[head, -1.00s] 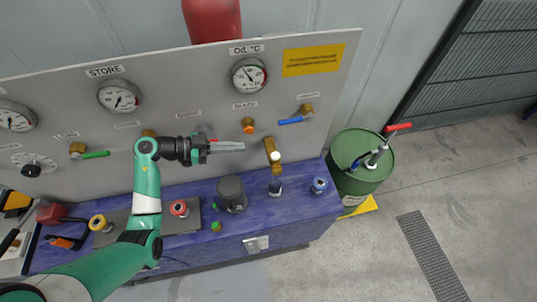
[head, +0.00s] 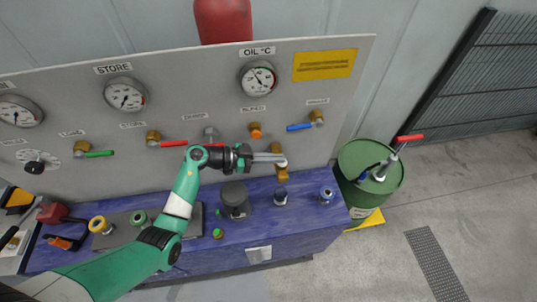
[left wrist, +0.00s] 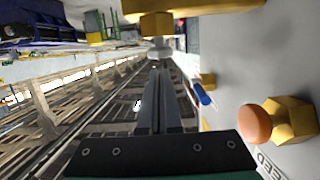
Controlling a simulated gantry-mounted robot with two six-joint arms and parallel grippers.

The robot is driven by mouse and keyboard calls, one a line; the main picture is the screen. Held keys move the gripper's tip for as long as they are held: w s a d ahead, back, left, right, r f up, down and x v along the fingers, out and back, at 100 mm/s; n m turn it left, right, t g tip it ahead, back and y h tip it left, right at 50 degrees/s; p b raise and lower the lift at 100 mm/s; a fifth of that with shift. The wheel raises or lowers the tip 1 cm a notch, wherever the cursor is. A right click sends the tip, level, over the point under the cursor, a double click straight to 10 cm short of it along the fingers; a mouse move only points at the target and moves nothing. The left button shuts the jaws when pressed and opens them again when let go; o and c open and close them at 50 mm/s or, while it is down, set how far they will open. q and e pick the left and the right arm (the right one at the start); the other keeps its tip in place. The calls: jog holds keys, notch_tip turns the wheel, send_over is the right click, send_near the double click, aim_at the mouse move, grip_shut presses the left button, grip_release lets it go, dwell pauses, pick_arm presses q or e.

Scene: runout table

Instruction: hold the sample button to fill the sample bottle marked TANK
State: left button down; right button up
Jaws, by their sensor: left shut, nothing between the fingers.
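The brass sample tap (head: 281,173) stands out from the panel, with a pale button at its front. My left gripper (head: 282,158) is shut and empty, its fingertips overlapping the pale button in the head view. The left wrist view shows the shut fingers (left wrist: 160,75) pointing at the pale button (left wrist: 160,52) under the brass tap body (left wrist: 156,25). I cannot tell whether they touch or press it. A small bottle (head: 281,197) stands upright on the blue bench below the tap. Its marking and fill level are too small to read. My right gripper is not in view.
The orange bleed knob (head: 255,130) sits above my gripper, and it also shows in the left wrist view (left wrist: 255,123). A blue-handled valve (head: 300,127) is to the right. A dark grey canister (head: 235,198) and a blue-ringed bottle (head: 326,195) stand on the bench (head: 300,225).

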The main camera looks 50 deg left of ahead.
pick_arm(q)
jog(key=shift+f, duration=0.4)
